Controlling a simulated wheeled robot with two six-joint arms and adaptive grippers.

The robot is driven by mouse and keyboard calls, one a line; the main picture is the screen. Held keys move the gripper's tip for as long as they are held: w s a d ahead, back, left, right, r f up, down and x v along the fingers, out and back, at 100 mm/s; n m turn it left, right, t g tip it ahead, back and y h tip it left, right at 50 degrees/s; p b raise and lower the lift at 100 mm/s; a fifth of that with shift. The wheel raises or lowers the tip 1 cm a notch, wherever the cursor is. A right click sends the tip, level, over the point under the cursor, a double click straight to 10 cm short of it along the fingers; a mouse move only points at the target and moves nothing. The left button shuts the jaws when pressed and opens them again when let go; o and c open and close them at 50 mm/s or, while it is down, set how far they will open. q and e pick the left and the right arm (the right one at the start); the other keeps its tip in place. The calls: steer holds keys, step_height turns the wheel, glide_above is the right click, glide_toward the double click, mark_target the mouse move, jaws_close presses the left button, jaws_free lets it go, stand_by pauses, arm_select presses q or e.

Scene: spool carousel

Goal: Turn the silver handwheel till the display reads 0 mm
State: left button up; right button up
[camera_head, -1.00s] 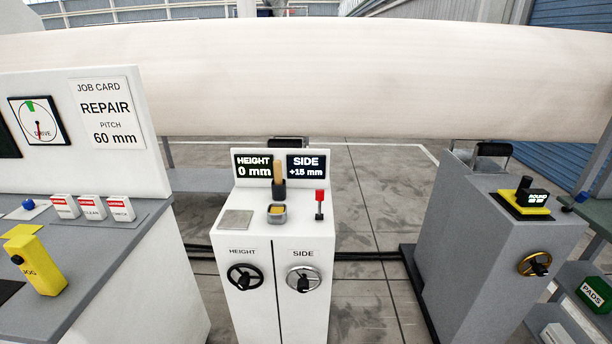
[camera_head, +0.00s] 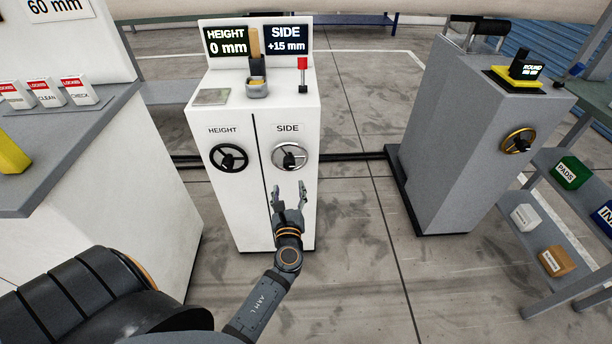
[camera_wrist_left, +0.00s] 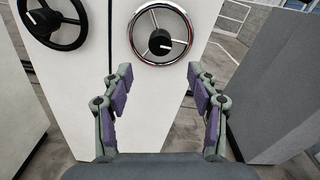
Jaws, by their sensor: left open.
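The silver handwheel (camera_head: 289,156) sits under the SIDE label on the front of the white cabinet (camera_head: 240,205). It also shows in the left wrist view (camera_wrist_left: 160,14), upper middle, with spokes and a dark hub. The SIDE display (camera_head: 286,40) reads +15 mm. My left gripper (camera_head: 289,192) is open and empty, just below the silver handwheel and apart from it. In the left wrist view its two fingers (camera_wrist_left: 160,95) are spread wide, with the wheel beyond them. My right gripper is not in view.
A black handwheel (camera_head: 229,158) under HEIGHT is close at the left; the HEIGHT display (camera_head: 227,41) reads 0 mm. A red-topped lever (camera_head: 302,72) stands on the cabinet top. A grey cabinet (camera_head: 440,130) stands to the right, with open floor between.

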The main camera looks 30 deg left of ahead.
mark_target(289, 166)
arm_select(q)
steer(key=x, duration=1)
steer(key=shift+w+a+r+p, duration=0.1)
steer(key=shift+w+a+p, duration=0.05)
steer(key=shift+w+p, duration=0.2)
steer(key=shift+s, duration=0.1)
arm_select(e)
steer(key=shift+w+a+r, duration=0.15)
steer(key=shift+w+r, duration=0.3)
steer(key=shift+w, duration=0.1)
arm_select(q)
steer(key=shift+c, duration=0.5)
